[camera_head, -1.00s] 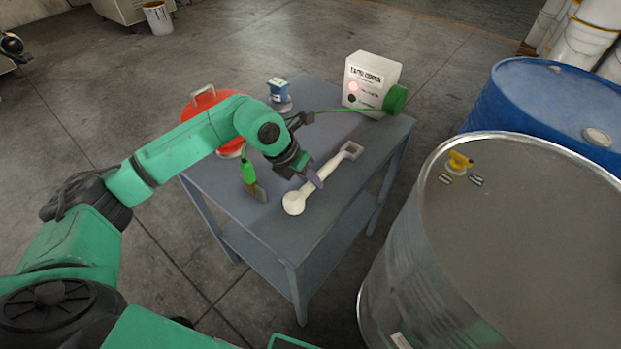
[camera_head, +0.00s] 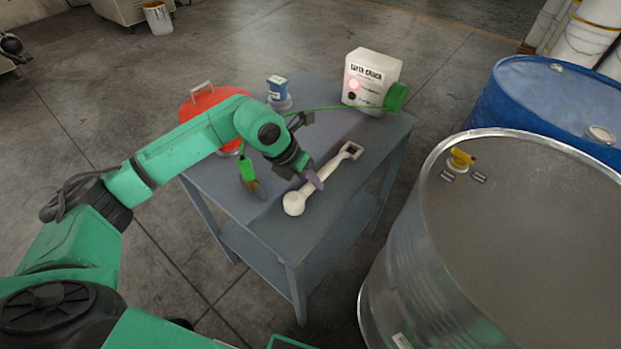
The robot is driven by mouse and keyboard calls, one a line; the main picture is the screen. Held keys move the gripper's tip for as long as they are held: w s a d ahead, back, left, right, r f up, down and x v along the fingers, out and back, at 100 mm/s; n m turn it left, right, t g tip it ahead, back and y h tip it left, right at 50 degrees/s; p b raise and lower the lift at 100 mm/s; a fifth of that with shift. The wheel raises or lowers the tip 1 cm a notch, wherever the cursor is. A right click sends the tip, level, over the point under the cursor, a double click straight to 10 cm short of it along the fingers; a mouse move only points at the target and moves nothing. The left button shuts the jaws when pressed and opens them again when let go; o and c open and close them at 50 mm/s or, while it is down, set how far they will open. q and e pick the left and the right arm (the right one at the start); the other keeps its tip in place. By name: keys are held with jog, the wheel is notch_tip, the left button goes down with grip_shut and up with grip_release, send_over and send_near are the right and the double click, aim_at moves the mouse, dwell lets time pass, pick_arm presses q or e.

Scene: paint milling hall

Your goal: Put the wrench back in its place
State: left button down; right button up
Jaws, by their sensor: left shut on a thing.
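A pale cream wrench (camera_head: 332,173) lies lengthwise over the grey table (camera_head: 236,205), with its round head at the near end and a square open head at the far end. My left gripper (camera_head: 314,182) is shut on the wrench's handle near the round head. The gripper partly hides the handle there. I cannot tell whether the wrench touches the tabletop or is slightly above it. No marked place for the wrench can be made out. My right gripper is not in view.
A white box (camera_head: 371,75) with a green reel (camera_head: 396,97) stands at the table's back. A green clamp (camera_head: 247,168), a red container (camera_head: 212,100) and a blue-labelled jar (camera_head: 278,91) are also there. A steel drum (camera_head: 400,270) and blue drum (camera_head: 545,90) stand at right.

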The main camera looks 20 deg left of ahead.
pick_arm(q)
jog(key=shift+f, duration=0.3)
jog(key=c, duration=0.6)
grip_release()
jog(key=shift+o, duration=0.2)
jog(key=b+v, duration=0.1)
jog(key=v, duration=1.3)
jog(key=shift+r+b, duration=0.3)
jog(key=shift+s+a, duration=0.1)
jog(key=shift+s, duration=0.05)
